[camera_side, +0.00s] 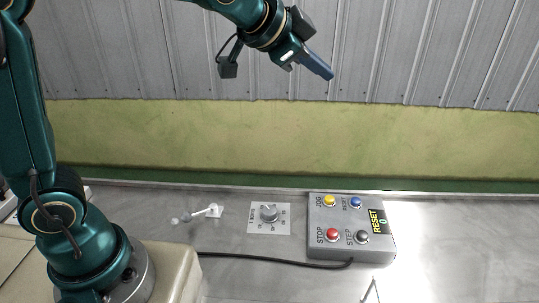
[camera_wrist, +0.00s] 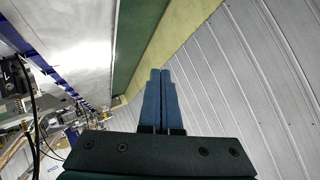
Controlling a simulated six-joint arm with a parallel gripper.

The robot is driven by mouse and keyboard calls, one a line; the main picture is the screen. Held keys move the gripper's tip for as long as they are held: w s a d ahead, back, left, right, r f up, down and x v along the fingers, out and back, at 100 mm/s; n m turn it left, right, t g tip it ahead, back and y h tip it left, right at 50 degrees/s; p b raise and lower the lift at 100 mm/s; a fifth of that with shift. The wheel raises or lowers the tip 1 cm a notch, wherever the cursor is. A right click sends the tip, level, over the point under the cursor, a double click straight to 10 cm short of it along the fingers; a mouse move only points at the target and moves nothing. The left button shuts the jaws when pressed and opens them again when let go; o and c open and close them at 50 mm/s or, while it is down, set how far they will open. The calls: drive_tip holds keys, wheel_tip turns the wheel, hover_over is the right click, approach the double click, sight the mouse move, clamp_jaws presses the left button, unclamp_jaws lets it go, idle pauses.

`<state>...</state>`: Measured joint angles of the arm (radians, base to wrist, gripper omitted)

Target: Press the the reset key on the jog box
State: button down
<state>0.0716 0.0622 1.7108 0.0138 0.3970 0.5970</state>
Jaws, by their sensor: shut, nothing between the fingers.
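The jog box (camera_side: 348,248) is a grey box on the metal bench in the side view. It has a yellow JOG button (camera_side: 329,200), a blue button (camera_side: 355,202) with a small label that seems to read RESET, a red STOP button (camera_side: 332,234) and a dark STEP button (camera_side: 361,237). My gripper (camera_side: 329,74) is shut and empty, high above and left of the box, pointing down to the right. In the wrist view its blue fingers (camera_wrist: 161,76) lie together; I cannot make out the box there.
A dial on a white plate (camera_side: 282,226) sits left of the box. A small white lever (camera_side: 213,210) is further left. A black cable (camera_side: 260,260) runs along the bench to the box. A thin metal piece (camera_side: 370,291) stands at the front. A corrugated wall (camera_side: 420,60) rises behind.

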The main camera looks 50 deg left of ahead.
drive_tip(key=w+d+f+m, duration=0.1)
drive_tip(key=w+f, duration=0.1)
drive_tip(key=w, duration=0.3)
drive_tip(key=m+g, duration=0.2)
hover_over(356, 201)
wheel_tip(356, 201, down, 18)
drive_tip(key=shift+s+a+f+h, duration=0.15)
drive_tip(key=shift+s+a+h, duration=0.15)
drive_tip(key=shift+s, duration=0.1)
drive_tip(key=shift+f, duration=4.35)
drive_tip(key=shift+f, duration=0.1)
drive_tip(key=shift+f, duration=0.35)
